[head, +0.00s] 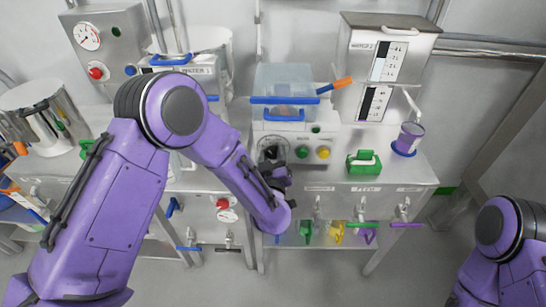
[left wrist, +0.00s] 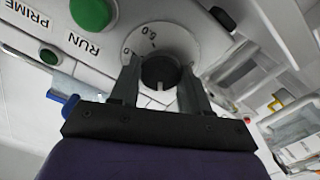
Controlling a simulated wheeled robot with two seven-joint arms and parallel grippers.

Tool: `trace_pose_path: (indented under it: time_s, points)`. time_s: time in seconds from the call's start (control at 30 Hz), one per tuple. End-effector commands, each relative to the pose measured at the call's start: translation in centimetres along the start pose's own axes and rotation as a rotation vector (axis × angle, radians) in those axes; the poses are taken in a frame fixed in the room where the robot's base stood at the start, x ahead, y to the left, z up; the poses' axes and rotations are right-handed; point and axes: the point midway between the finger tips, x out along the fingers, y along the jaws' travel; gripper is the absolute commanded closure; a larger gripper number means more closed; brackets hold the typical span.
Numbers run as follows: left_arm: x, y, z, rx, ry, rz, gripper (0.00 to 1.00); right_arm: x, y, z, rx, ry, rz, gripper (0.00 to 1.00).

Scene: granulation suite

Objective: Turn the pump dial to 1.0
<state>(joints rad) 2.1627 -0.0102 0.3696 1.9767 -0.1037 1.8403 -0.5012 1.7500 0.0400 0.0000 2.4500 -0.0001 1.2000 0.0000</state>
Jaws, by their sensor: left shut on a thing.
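The pump dial is a dark round knob (left wrist: 160,70) on a pale scale plate, in the middle of the left wrist view. A white mark shows on its near edge. Beside it "5.0" is readable; the other scale figures are cut off or hidden. In the head view the dial (head: 270,149) sits at the left of the pump's front panel, partly behind my wrist. My left gripper (left wrist: 158,88) has one finger on each side of the knob and is shut on it; it also shows in the head view (head: 277,170). My right gripper is out of view.
A green RUN button (left wrist: 92,12) and a PRIME label lie beside the dial. A clear tank (head: 284,78) with a blue bar tops the pump. Coloured valve handles hang below.

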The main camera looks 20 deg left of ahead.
Motion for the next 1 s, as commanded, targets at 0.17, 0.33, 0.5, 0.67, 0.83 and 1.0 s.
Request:
trace_pose_path:
  time_s: [0.17,0.33,0.5,0.67,0.83,1.0]
  points:
    - [0.0,-0.2,0.2,-0.152,-0.001,0.000,0.84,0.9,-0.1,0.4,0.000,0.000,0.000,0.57]
    - [0.0,-0.3,0.3,-0.306,-0.002,0.000,0.84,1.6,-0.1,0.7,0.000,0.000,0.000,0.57]
    - [0.0,-0.2,0.3,-0.447,-0.002,0.001,0.84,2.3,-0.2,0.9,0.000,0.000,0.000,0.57]
    - [0.0,-0.3,0.3,-0.554,-0.002,0.000,0.84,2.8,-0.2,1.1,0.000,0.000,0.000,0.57]
    - [-0.1,-0.3,0.3,-0.637,-0.003,-0.001,0.84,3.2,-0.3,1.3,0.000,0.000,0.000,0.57]
    - [-0.1,-0.3,0.2,-0.685,-0.003,0.000,0.84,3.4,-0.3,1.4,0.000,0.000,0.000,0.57]
